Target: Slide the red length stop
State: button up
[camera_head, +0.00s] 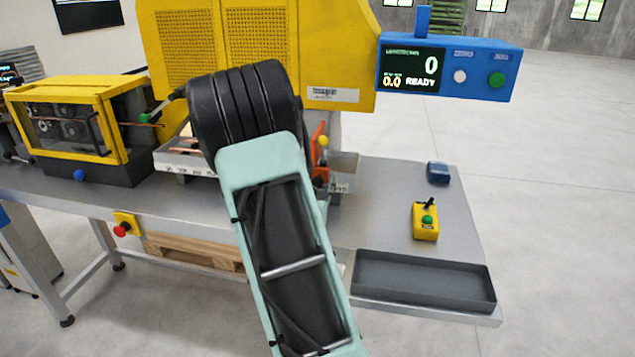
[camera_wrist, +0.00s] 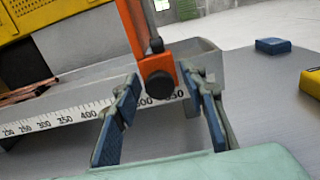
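The red-orange length stop (camera_wrist: 152,55) stands on the scaled rail in the wrist view, with a dark round knob (camera_wrist: 160,86) low on its front. In the head view the stop (camera_head: 320,146) is partly hidden behind my arm. My gripper (camera_wrist: 158,120) is open in the wrist view. Its two blue-padded fingers point toward the stop, one to each side of the knob in the picture. I cannot tell whether either finger touches it. The ruler scale (camera_wrist: 60,121) runs along the rail, with the stop near its high-number end. In the head view my gripper is hidden behind my arm.
A yellow machine (camera_head: 335,40) rises behind the rail. A blue display box (camera_head: 445,68) reads 0 and READY. On the grey table (camera_head: 385,200) are a yellow button box (camera_head: 425,222), a small blue block (camera_head: 438,173) and a dark empty tray (camera_head: 425,278). Copper tubes (camera_wrist: 28,90) lie at left.

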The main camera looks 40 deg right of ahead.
jog(key=shift+c, duration=0.6)
grip_shut()
jog(key=w+a+b, duration=0.2)
jog(key=w+a, duration=0.9)
jog(key=w, duration=0.1)
jog(key=shift+w, duration=0.4)
jog(key=shift+o, duration=0.6)
grip_release()
jog(key=shift+s, duration=0.1)
jog(key=v, duration=1.2)
jog(key=shift+s+d, duration=0.1)
jog(key=shift+d, duration=0.05)
